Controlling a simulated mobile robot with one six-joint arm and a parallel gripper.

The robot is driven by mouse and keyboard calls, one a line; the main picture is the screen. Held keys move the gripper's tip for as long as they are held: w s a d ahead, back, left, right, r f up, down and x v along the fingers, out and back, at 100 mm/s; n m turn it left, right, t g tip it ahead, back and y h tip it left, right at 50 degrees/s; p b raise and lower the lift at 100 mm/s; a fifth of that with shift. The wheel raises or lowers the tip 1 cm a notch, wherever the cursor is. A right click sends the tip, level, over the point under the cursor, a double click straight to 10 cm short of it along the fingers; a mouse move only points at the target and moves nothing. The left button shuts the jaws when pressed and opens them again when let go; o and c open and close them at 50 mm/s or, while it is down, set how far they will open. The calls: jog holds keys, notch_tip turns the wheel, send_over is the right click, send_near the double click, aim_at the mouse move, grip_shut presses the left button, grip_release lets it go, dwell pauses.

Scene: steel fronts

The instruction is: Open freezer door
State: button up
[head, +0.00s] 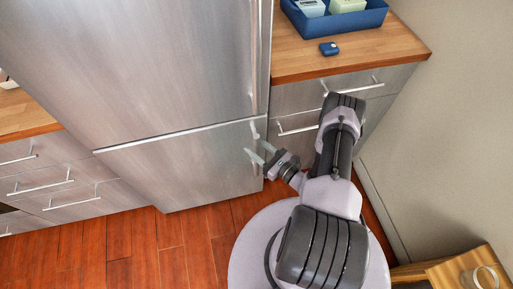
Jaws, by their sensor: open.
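The steel fridge has a large upper door (140,60) and a lower freezer door (185,168) below a pale horizontal seam. The freezer door looks shut, flush with the front. Its slim handle (254,130) is at the door's right edge, just under the seam. My gripper (259,152) is open at that right edge, with its two pale fingers pointing left towards the handle's lower part. The fingers overlap the handle area in the picture. I cannot tell whether the handle lies between them or touches them.
A wooden counter (350,52) with drawers below stands right of the fridge, holding a blue tray (362,18) and a small blue item (329,48). Left drawers (70,190) have bar handles. The wooden floor (135,245) before the freezer is clear. A wooden piece (450,270) stands lower right.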

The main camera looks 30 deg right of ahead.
grip_shut()
dwell(1.4)
